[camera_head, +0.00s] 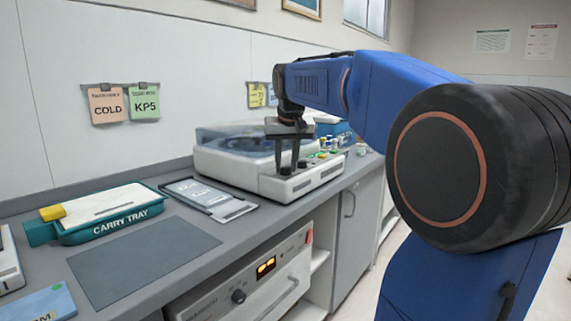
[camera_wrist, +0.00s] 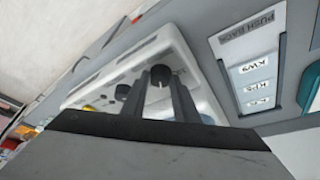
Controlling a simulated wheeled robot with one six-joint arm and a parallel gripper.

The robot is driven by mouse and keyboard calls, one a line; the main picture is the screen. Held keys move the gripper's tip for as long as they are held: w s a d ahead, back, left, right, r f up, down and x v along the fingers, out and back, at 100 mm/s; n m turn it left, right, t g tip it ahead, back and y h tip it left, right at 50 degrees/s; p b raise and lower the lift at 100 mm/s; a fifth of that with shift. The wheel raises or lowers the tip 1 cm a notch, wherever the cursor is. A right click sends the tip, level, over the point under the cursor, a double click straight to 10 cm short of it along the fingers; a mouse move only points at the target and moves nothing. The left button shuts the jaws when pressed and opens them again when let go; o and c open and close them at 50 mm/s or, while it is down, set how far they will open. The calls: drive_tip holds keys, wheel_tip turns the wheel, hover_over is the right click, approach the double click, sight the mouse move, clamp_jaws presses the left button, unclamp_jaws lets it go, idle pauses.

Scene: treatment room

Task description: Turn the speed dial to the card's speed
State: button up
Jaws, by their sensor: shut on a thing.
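A white machine with a clear lid (camera_head: 215,160) stands on the counter, with dark knobs and small coloured buttons on its front ledge. My gripper (camera_head: 293,168) points down onto that ledge, its two dark fingers closed around a black dial. In the wrist view the dial (camera_wrist: 160,74) shows between my fingertips (camera_wrist: 162,80). A second dark knob (camera_wrist: 122,92) sits to its left. The dial's marks are unreadable. An orange card reading COLD (camera_head: 106,104) and a green card reading KP5 (camera_head: 145,103) hang on the wall; their smaller print is blurred.
Yellow cards (camera_head: 257,95) hang behind my arm. A grey holder (camera_head: 211,198) with labels lies left of the machine; the wrist view shows its label KW9 (camera_wrist: 254,67). A teal carry tray (camera_head: 108,228) and grey mat (camera_head: 143,260) lie further left. Small vials stand beyond the machine's ledge.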

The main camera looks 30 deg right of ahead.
drive_tip(key=shift+n+y, duration=0.3)
drive_tip(key=shift+n, duration=0.2)
drive_tip(key=o, duration=1.1)
drive_tip(key=shift+c, duration=0.2)
drive_tip(key=v, duration=1.7)
drive_tip(key=shift+s+r, duration=0.15)
drive_tip(key=shift+s, duration=0.05)
